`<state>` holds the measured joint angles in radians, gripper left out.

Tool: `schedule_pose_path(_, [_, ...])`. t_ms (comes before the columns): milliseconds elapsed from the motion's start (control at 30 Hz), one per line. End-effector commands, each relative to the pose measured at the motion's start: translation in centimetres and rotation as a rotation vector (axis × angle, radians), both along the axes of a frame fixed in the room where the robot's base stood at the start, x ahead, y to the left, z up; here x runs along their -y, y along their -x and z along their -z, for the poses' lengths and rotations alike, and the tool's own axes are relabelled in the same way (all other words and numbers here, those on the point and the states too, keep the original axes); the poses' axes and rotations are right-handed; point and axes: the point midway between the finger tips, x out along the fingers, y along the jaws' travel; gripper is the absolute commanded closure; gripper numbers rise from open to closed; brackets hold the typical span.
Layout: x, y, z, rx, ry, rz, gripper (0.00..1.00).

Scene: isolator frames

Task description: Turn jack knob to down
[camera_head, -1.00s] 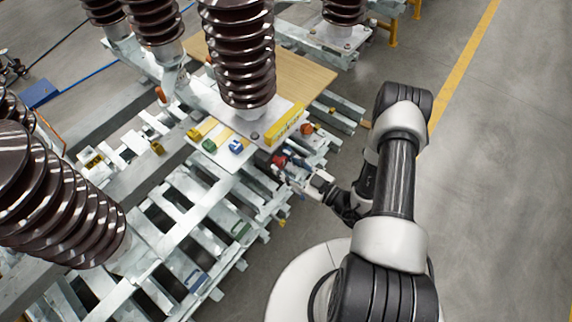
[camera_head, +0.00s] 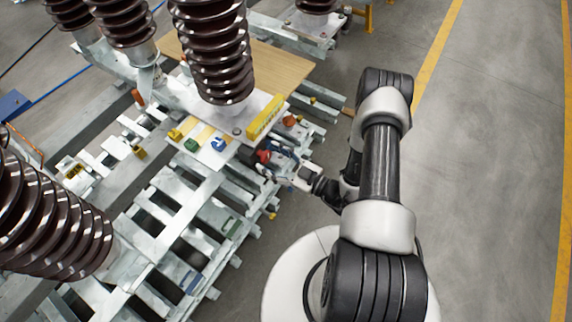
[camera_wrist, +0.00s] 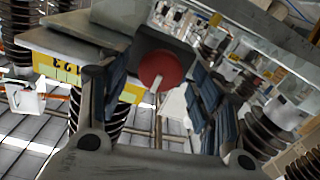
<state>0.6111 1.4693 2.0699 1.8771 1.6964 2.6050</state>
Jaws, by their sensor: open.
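In the wrist view the mark slants slightly off upright. In the head view the red knob (camera_head: 263,156) shows small at the right edge of the frame structure. My gripper (camera_wrist: 157,86) is open, with one blue-padded finger on each side of the knob; I cannot tell whether either touches it. In the head view my gripper (camera_head: 284,165) is just right of the knob, its fingertips hard to make out.
Large brown ribbed insulators (camera_head: 212,50) rise nearby. A slatted metal frame (camera_head: 165,215) fills the left. Grey floor (camera_head: 490,170) is clear on the right.

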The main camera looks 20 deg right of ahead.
Motion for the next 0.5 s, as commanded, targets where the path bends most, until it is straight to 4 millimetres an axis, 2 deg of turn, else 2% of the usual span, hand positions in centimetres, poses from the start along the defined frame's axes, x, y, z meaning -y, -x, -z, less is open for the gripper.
schedule_pose_path(500, [5.4, 7.2, 0.0, 0.0, 0.0, 0.007, 0.41])
